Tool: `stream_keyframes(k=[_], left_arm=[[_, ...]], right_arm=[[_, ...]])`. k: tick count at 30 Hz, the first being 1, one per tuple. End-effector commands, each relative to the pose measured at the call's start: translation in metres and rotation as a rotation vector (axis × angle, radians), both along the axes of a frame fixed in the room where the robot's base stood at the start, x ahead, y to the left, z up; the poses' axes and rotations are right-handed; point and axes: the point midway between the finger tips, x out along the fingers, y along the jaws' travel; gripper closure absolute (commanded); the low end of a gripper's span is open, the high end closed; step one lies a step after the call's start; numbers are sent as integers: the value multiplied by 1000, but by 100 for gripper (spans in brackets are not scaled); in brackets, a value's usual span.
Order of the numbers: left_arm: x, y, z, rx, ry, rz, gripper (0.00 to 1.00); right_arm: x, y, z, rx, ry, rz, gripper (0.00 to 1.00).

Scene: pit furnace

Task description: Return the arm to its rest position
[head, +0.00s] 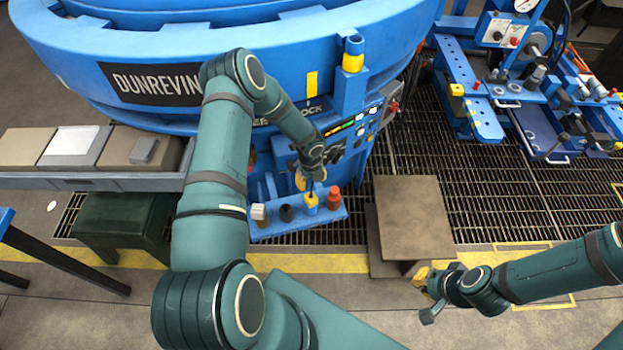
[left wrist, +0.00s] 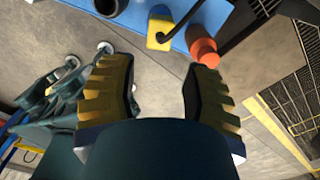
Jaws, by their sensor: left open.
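My left arm reaches up the middle of the head view. Its gripper (head: 307,182) hangs just above or in front of a small blue shelf (head: 275,229) on the furnace; the gap is hard to judge. In the left wrist view its yellow-padded fingers (left wrist: 160,92) are spread apart with nothing between them. The shelf holds a white piece, a black piece (head: 286,213), a yellow block (head: 310,201) with a dark hooked rod and an orange piece (head: 334,198). My right gripper (head: 430,287) is at the lower right, low beside a brown plate; its finger gap is unclear.
The blue furnace (head: 230,60) fills the back, with a control panel (head: 358,133) beside my left gripper. A grey bench (head: 100,181) with flat blocks stands left. A brown plate (head: 412,215) lies right of the shelf. Blue machinery (head: 480,95) stands back right. Grating covers the floor between.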

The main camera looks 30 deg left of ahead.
Motion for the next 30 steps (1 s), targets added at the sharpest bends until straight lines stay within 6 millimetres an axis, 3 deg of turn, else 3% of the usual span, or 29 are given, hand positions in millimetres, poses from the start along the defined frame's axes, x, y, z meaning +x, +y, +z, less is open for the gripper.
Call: stream_keyframes(k=[9, 11, 14, 21, 25, 30], left_arm=[[-1, -3, 1, -7, -1, 10, 52], [-3, -13, 3, -28, 0, 47, 52], [-14, -48, 11, -106, 8, 194, 52], [-70, -162, 55, -339, 129, 915, 52], [-105, -201, 81, -388, 217, 1357, 52], [-147, -220, 106, -380, 281, 1844, 52]], right_arm=[[0, 0, 0, 0, 0, 0, 100], [0, 0, 0, 0, 0, 0, 100], [0, 0, 0, 0, 0, 0, 100], [0, 0, 0, 0, 0, 0, 100], [0, 0, 0, 0, 0, 0, 100], [0, 0, 0, 0, 0, 0, 100]])
